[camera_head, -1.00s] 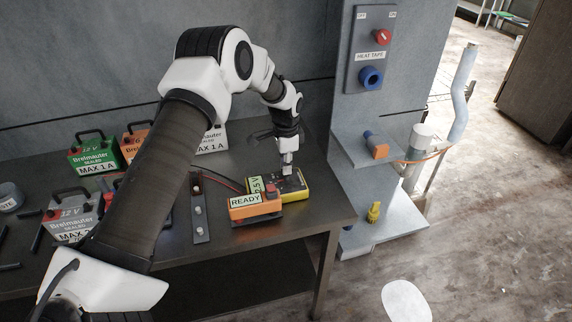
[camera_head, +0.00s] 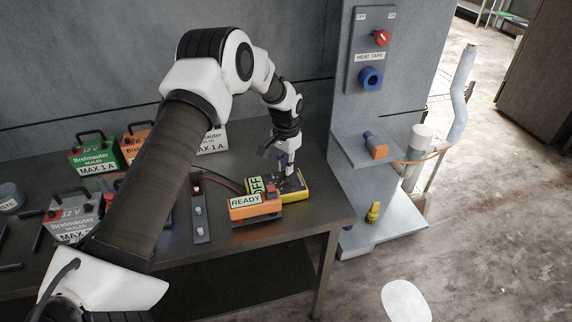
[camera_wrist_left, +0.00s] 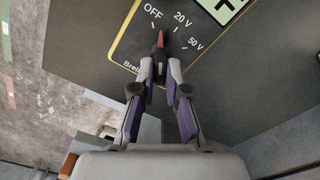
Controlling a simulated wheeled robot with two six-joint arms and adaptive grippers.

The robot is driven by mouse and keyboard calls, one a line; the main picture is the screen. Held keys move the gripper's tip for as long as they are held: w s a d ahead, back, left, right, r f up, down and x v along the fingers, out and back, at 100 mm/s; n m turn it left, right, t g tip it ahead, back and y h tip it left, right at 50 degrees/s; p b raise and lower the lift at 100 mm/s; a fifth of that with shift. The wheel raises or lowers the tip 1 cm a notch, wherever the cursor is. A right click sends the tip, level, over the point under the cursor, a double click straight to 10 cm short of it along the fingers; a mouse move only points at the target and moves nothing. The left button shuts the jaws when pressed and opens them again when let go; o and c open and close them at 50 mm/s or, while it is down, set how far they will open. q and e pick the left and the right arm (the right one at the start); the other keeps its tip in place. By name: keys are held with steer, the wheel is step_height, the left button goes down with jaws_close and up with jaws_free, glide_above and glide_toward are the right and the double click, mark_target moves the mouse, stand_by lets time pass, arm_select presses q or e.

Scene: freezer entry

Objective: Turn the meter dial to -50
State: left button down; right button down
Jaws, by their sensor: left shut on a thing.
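The yellow-edged meter (camera_head: 303,190) lies on the dark bench, partly behind an orange box. In the left wrist view, the meter's black face (camera_wrist_left: 130,48) shows marks OFF, 20 V and 50 V; any further marks are hidden. The dial's red pointer tip (camera_wrist_left: 160,39) points up, close to the OFF mark. My left gripper (camera_wrist_left: 160,68) is over the face with its fingertips closed around the dial; it also shows in the head view (camera_head: 288,172). The dial's body is mostly hidden by the fingers. My right gripper is not in view.
The orange READY box (camera_head: 256,214) with a red button stands against the meter's near left side. Cables run behind it. A switch strip (camera_head: 200,222) and several batteries with handles stand left. A grey panel with HEAT TAPE knobs (camera_head: 369,57) rises at right.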

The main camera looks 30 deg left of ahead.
arm_select(q)
steer(key=shift+f+n, duration=0.15)
steer(key=shift+n, duration=1.55)
steer(key=c, duration=1.4)
jaws_free()
steer(key=shift+o, duration=1.1)
steer(key=shift+w+a+f, duration=0.1)
step_height(320, 180, up, 12)
